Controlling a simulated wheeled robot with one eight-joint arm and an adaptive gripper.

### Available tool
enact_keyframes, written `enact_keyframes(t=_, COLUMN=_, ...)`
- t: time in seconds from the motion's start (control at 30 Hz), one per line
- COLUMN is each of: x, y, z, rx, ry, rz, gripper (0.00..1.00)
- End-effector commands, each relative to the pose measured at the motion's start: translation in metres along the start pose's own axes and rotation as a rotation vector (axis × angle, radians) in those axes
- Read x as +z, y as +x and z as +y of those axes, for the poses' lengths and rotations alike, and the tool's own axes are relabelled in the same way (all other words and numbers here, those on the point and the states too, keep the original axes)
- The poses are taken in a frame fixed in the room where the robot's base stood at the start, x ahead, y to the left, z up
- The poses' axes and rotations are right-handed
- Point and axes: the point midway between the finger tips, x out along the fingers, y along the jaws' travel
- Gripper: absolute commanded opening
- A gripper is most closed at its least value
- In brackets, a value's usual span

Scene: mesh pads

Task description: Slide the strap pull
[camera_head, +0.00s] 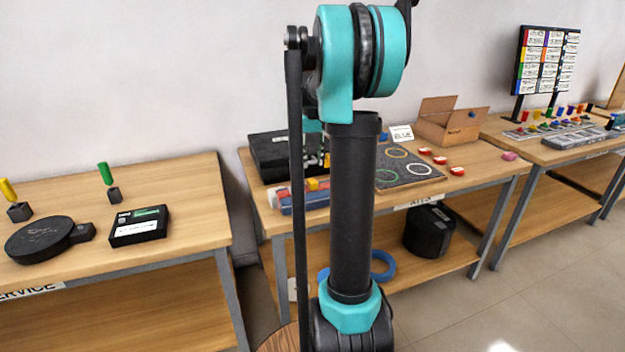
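I cannot pick out a strap or a strap pull in the head camera view. My black and teal arm stands upright across the middle and hides part of the middle table (480,171). My gripper is not in view. Behind the arm are an open black case (273,155) and a blue and red item (300,199) at the table's front left. A dark mat (418,178) with coloured rings lies to the right of the arm.
The left table (190,205) holds a round black device (38,238), a black box (139,226), and green and yellow handled tools in small holders. An open cardboard box (450,120) and red pieces are at right. A black drum (430,230) sits on the lower shelf.

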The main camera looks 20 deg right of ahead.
Motion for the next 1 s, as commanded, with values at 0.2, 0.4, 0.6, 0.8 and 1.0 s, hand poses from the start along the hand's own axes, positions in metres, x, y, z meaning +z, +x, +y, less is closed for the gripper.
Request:
enact_keyframes(t=0.2, x=0.0, y=0.043, z=0.0, rx=0.0, ry=0.0, rz=0.0, gripper=0.34)
enact_keyframes(t=0.4, x=0.0, y=0.068, z=0.0, rx=0.0, ry=0.0, rz=0.0, gripper=0.34)
enact_keyframes(t=0.6, x=0.0, y=0.078, z=0.0, rx=0.0, ry=0.0, rz=0.0, gripper=0.34)
enact_keyframes(t=0.8, x=0.0, y=0.079, z=0.0, rx=0.0, ry=0.0, rz=0.0, gripper=0.34)
enact_keyframes(t=1.0, x=0.0, y=0.079, z=0.0, rx=0.0, ry=0.0, rz=0.0, gripper=0.16)
